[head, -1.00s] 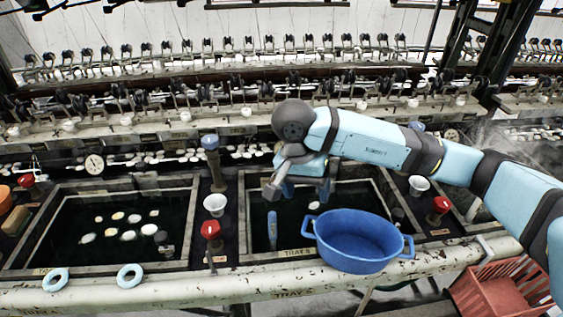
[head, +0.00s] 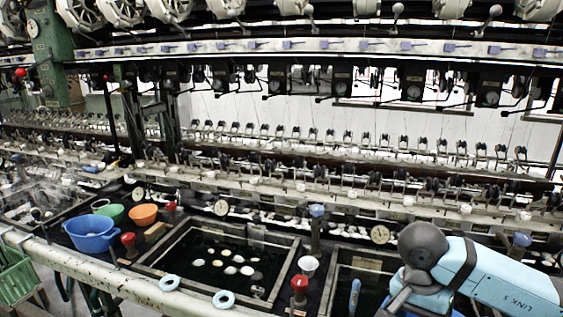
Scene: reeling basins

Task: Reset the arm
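My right arm (head: 505,285) comes in from the lower right, light blue with a dark grey rounded joint (head: 423,245). Its hand hangs low at the bottom edge of the head view, over the right-hand basin (head: 340,290). The fingertips are cut off or hidden, so I cannot see whether the gripper is open or what it may hold. My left gripper is not in view.
A basin with a stone rim (head: 185,240) holds several pale cocoons (head: 230,270). A blue tub (head: 90,235), a green bowl (head: 112,213) and an orange bowl (head: 143,214) stand left. Reeling machinery (head: 300,160) fills the back.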

